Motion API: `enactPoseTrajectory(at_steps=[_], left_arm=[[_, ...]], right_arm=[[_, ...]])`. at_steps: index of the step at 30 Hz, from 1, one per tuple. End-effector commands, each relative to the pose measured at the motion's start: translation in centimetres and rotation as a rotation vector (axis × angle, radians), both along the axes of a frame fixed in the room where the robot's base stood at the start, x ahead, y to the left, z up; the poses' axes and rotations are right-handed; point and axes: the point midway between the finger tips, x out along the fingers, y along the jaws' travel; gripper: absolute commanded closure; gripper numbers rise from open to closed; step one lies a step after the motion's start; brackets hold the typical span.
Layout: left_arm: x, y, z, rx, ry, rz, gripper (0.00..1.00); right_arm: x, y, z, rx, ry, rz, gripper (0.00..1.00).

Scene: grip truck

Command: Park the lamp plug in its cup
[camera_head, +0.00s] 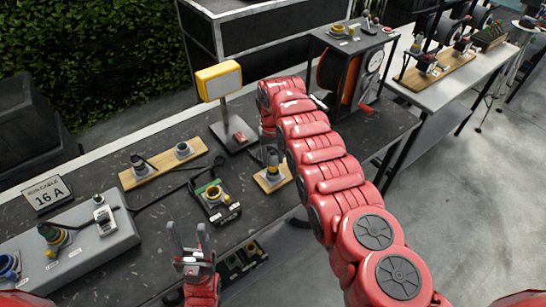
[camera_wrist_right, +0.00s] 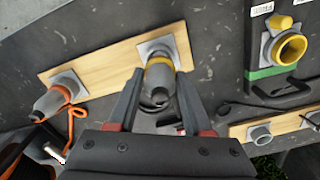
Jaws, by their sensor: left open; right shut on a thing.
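A grey plug with a yellow ring (camera_wrist_right: 160,80), which I take for the lamp plug, stands at a square-based cup (camera_wrist_right: 165,46) on a wooden board (camera_wrist_right: 105,64). My right gripper (camera_wrist_right: 158,90) is shut on the plug, one finger on each side. The plug's nose meets the cup; I cannot tell how deep it sits. In the head view the plug (camera_head: 272,160) shows on its board (camera_head: 273,182), partly behind my right arm. The yellow lamp (camera_head: 219,80) stands behind. My left gripper (camera_head: 188,235) is open and empty above the table's front edge.
An orange-grey plug (camera_wrist_right: 54,99) with an orange cable sits at the board's other cup. A green-striped box with a yellow socket (camera_head: 212,195) is left of the board. Another board (camera_head: 160,164) has two cup positions. A grey panel (camera_head: 100,245) and cable reel (camera_head: 345,78) flank the area.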

Motion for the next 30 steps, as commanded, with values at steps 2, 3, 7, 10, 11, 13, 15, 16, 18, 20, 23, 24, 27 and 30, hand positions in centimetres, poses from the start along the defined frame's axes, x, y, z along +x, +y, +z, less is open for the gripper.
enactPoseTrajectory(at_steps=[2,3,7,10,11,13,15,16,18,20,23,24,27,30], left_arm=[[0.0,0.0,-0.3,0.000,0.000,0.000,0.46],[0.0,0.0,-0.3,0.000,0.000,0.000,0.46],[0.0,0.0,-0.6,0.000,0.000,0.000,0.46],[0.0,0.0,-0.7,0.000,0.000,0.000,0.46],[0.0,0.0,-0.8,0.000,0.000,0.000,0.46],[0.0,0.0,-0.9,0.000,0.000,0.000,0.46],[0.0,0.0,-1.0,0.000,0.000,0.000,0.46],[0.0,0.0,-1.1,0.000,0.000,0.000,0.46],[0.0,0.0,-1.2,0.000,0.000,0.000,0.46],[0.0,0.0,-1.3,0.000,0.000,0.000,0.46],[0.0,0.0,-1.5,0.000,0.000,0.000,0.46],[0.0,0.0,-1.6,0.000,0.000,0.000,0.46],[0.0,0.0,-1.8,0.000,0.000,0.000,0.46],[0.0,0.0,-1.9,0.000,0.000,0.000,0.46]], right_arm=[[0.0,0.0,-0.2,0.000,0.000,0.000,1.00],[0.0,0.0,-0.3,0.000,0.000,0.000,1.00],[0.0,0.0,-0.5,0.000,0.000,0.000,1.00],[0.0,0.0,-0.7,0.000,0.000,0.000,1.00],[0.0,0.0,-0.8,0.000,0.000,0.000,1.00],[0.0,0.0,-0.9,0.000,0.000,0.000,1.00],[0.0,0.0,-1.0,0.000,0.000,0.000,1.00],[0.0,0.0,-1.1,0.000,0.000,0.000,1.00],[0.0,0.0,-1.2,0.000,0.000,0.000,1.00],[0.0,0.0,-1.3,0.000,0.000,0.000,1.00],[0.0,0.0,-1.5,0.000,0.000,0.000,1.00],[0.0,0.0,-1.6,0.000,0.000,0.000,1.00],[0.0,0.0,-1.7,0.000,0.000,0.000,1.00],[0.0,0.0,-1.9,0.000,0.000,0.000,1.00]])
